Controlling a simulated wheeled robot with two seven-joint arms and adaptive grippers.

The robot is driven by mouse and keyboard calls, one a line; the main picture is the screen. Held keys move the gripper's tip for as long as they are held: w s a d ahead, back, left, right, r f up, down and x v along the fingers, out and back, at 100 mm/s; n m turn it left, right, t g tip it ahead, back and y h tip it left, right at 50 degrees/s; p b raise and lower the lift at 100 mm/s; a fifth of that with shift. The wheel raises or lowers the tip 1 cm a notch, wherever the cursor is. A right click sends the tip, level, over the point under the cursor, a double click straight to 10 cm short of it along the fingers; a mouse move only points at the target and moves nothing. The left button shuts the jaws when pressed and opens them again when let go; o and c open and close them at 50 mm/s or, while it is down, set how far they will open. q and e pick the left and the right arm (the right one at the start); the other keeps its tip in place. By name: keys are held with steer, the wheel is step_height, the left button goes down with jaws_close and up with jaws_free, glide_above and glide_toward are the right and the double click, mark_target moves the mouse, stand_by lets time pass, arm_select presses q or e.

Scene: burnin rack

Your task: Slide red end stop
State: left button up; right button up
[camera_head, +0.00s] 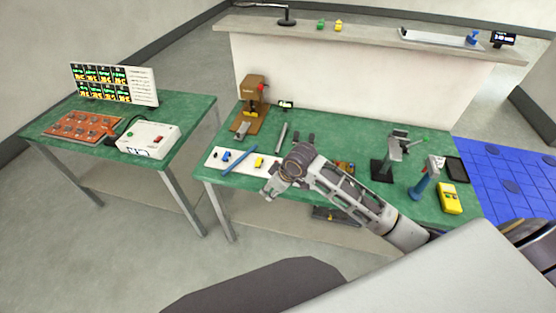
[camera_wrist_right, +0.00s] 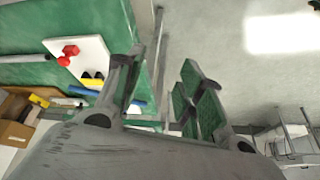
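The red end stop (camera_wrist_right: 68,54) lies on a white board (camera_wrist_right: 88,62) in the right wrist view, left of my right gripper (camera_wrist_right: 162,68). In the head view I cannot make it out; my right arm covers part of the white board (camera_head: 216,156). On the board are a blue bar (camera_head: 239,161) and a yellow block (camera_head: 259,161). My right gripper (camera_head: 272,190) is over the front edge of the green table, beside the board. Its fingers are apart with nothing between them. My left gripper is not in view.
A wooden press-like fixture (camera_head: 251,97) stands at the back left of the green table (camera_head: 325,129). A black stand (camera_head: 383,168), a blue tool (camera_head: 421,184) and a yellow meter (camera_head: 449,198) are at the right. Another table at left holds a white box (camera_head: 148,139).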

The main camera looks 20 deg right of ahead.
steer(key=w+d+r, duration=0.8)
steer(key=w+d, duration=0.2)
steer(key=w, duration=0.1)
steer(key=shift+d+r, duration=0.35)
steer(key=shift+d, duration=0.05)
steer(key=shift+f, duration=0.15)
steer(key=shift+d+p+x, duration=0.2)
steer(key=shift+p+x, duration=0.2)
steer(key=shift+x, duration=6.35)
steer(key=shift+s+f, duration=0.1)
steer(key=shift+s, duration=0.05)
steer(key=shift+h, duration=0.3)
steer(key=shift+c, duration=0.5)
jaws_close()
